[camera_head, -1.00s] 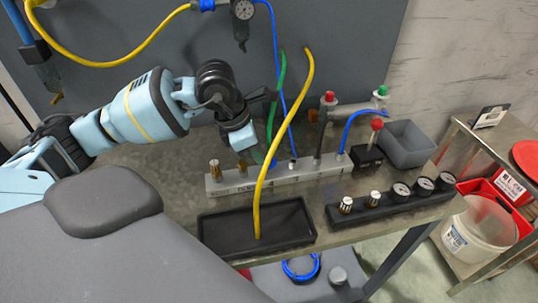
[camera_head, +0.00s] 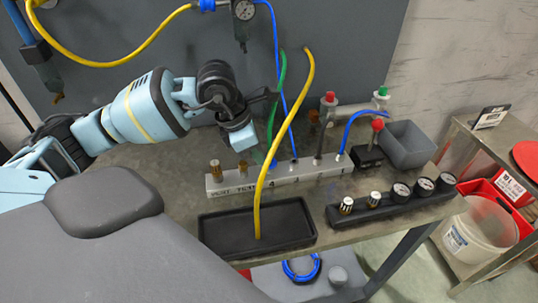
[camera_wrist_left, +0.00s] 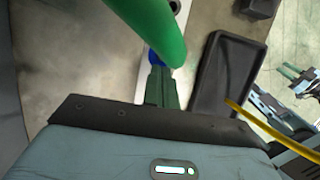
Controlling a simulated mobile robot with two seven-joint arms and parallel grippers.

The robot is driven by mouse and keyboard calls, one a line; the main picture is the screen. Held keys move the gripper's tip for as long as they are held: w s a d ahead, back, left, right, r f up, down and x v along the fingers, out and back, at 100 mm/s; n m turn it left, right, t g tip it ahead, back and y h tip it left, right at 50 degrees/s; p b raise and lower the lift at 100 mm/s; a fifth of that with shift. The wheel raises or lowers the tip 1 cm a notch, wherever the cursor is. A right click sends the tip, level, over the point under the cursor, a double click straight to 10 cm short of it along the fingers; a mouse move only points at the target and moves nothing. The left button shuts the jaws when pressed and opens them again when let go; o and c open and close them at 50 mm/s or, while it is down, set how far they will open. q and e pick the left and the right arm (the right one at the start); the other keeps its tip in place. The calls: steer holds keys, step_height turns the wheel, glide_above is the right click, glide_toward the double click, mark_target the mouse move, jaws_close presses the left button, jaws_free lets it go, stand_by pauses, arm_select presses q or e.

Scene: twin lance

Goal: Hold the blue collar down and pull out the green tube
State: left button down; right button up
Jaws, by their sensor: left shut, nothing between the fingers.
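The green tube (camera_head: 281,75) rises from the grey manifold block (camera_head: 310,172) and bends upward; in the left wrist view the tube (camera_wrist_left: 150,25) crosses close to the camera. The blue collar (camera_wrist_left: 155,58) shows partly behind the tube, just beyond the fingertips. My left gripper (camera_head: 262,157) is shut and empty, its tips low by the tube's base. In the left wrist view its fingertips (camera_wrist_left: 158,75) meet at the collar in the picture; I cannot tell whether they touch it. What looks like my right gripper (camera_wrist_left: 297,73) is at the right edge there, too small to read.
A yellow tube (camera_head: 262,190) arches in front of the block over a black tray (camera_head: 309,237). Blue tubes rise nearby. A gauge strip (camera_head: 385,208) and a grey bin (camera_head: 408,143) stand at the right. The bench left of the block is clear.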

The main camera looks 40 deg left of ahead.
steer(key=shift+w, duration=0.3)
steer(key=shift+s, duration=0.1)
arm_select(q)
steer(key=shift+f, duration=0.15)
arm_select(e)
steer(key=shift+s+f, duration=0.15)
steer(key=shift+s, duration=0.3)
arm_select(q)
steer(key=shift+f, duration=0.2)
